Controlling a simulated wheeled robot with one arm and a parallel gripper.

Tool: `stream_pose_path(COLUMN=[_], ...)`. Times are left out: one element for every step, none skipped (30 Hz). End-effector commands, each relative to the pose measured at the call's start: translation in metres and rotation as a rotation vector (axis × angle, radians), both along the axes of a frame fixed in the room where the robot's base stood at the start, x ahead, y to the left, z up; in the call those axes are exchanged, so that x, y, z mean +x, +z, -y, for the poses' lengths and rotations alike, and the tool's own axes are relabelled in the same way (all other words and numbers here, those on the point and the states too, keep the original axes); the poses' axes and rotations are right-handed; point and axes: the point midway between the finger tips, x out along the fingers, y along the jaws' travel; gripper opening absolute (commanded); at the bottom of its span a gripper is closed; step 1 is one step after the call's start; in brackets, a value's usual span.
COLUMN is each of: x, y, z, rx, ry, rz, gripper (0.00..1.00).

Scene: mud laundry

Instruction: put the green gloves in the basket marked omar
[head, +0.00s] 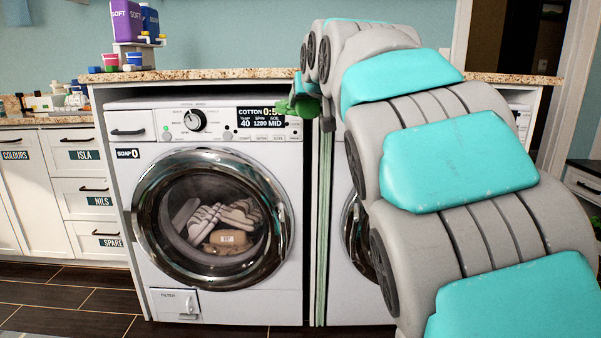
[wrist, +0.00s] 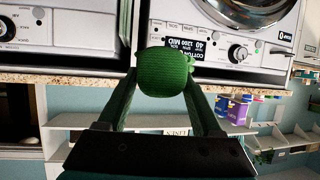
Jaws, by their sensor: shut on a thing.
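The green gloves (wrist: 165,74) show in the wrist view as a rounded knitted green bundle between the two fingers of my gripper (wrist: 163,82). My gripper is shut on them. In the head view a small part of the green gloves (head: 298,106) shows at the end of my arm, in front of the upper right of the washing machine. My arm hides most of the gripper there. I see no basket marked omar in either view.
A washing machine (head: 220,128) with laundry behind its round door stands under a granite counter (head: 240,75). Drawers marked Isla, Nils and Spare (head: 96,199) are at left. A purple bottle (head: 126,22) and small tubs stand on the counter. Open shelves (wrist: 270,140) show in the wrist view.

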Motion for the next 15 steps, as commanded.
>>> stream_pose_path(x=[0.006, 0.009, 0.013, 0.016, 0.019, 0.022, 0.024, 0.026, 0.028, 0.029, 0.030, 0.032, 0.032, 0.032, 0.032], y=[-0.021, -0.030, -0.044, -0.056, -0.065, -0.080, -0.091, -0.101, -0.116, -0.128, -0.139, -0.152, -0.165, -0.176, -0.190], z=[-0.007, -0.011, -0.015, -0.017, -0.020, -0.022, -0.023, -0.025, -0.025, -0.024, -0.024, -0.023, -0.021, -0.018, -0.015], rx=[-0.001, -0.001, -0.002, -0.002, -0.003, -0.003, -0.002, -0.002, -0.005, -0.003, -0.003, -0.004, -0.005, -0.006, -0.004], ry=[0.002, 0.002, 0.000, -0.002, -0.005, -0.009, -0.015, -0.020, -0.030, -0.038, -0.047, -0.060, -0.071, -0.082, -0.099], rz=[-0.011, -0.008, -0.008, -0.010, -0.007, -0.009, -0.008, -0.008, -0.006, -0.008, -0.009, -0.004, -0.008, -0.007, -0.005], gripper=[0.02, 0.02, 0.02, 0.02, 0.02, 0.02, 0.02, 0.02, 0.02, 0.02, 0.02, 0.02, 0.02, 0.02, 0.02])
